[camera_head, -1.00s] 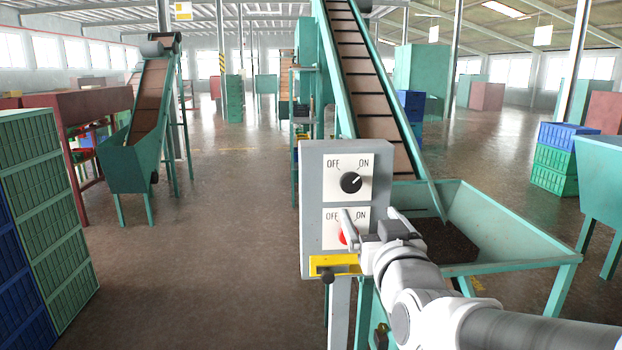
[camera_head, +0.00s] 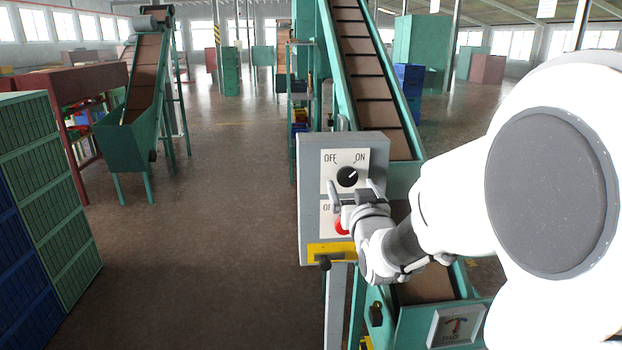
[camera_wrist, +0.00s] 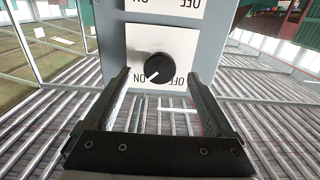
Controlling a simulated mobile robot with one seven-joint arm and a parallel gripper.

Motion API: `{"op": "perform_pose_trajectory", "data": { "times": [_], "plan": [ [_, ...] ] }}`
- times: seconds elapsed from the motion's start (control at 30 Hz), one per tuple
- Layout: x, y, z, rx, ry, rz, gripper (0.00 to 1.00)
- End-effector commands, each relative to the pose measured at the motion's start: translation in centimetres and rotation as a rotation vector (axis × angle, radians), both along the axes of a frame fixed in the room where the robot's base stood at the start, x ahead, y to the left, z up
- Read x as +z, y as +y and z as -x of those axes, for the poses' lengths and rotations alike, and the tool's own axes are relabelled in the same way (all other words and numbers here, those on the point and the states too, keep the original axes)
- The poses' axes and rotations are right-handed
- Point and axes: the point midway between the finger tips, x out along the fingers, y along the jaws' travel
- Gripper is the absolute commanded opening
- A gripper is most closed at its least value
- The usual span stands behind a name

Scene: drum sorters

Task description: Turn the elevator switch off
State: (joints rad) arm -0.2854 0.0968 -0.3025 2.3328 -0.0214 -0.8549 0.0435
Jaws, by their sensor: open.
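A grey control box (camera_head: 312,205) stands on a post in the head view, with two white OFF/ON plates. The upper plate bears a black knob (camera_head: 347,176), its white mark turned toward ON. The lower plate bears a red knob (camera_head: 341,226), partly hidden by my gripper. My gripper (camera_head: 352,187) is open in front of the box, at about the black knob's height. The wrist view is upside down. There the black knob (camera_wrist: 158,68) shows between the two spread fingers, its mark toward ON. Whether the fingers touch it I cannot tell.
A yellow strip (camera_head: 332,250) with a dark knob is at the box's lower edge. The inclined conveyor (camera_head: 367,75) rises behind the box. A gauge panel (camera_head: 455,327) is at lower right. Stacked crates (camera_head: 45,200) stand at left. The floor (camera_head: 200,240) between is clear.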

Motion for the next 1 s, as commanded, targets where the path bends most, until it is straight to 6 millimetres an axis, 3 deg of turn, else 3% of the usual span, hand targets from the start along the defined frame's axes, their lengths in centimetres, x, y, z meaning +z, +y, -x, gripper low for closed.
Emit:
{"op": "perform_pose_trajectory", "data": {
  "times": [0.23, 0.6, 1.0],
  "plan": [
    [0.0, 0.0, -2.3, 0.001, 0.001, 0.001, 0.89],
    [0.0, 0.0, -2.7, 0.000, 0.000, 0.000, 0.89],
    [0.0, 0.0, -2.7, 0.000, 0.000, 0.000, 0.19]
  ]
}}
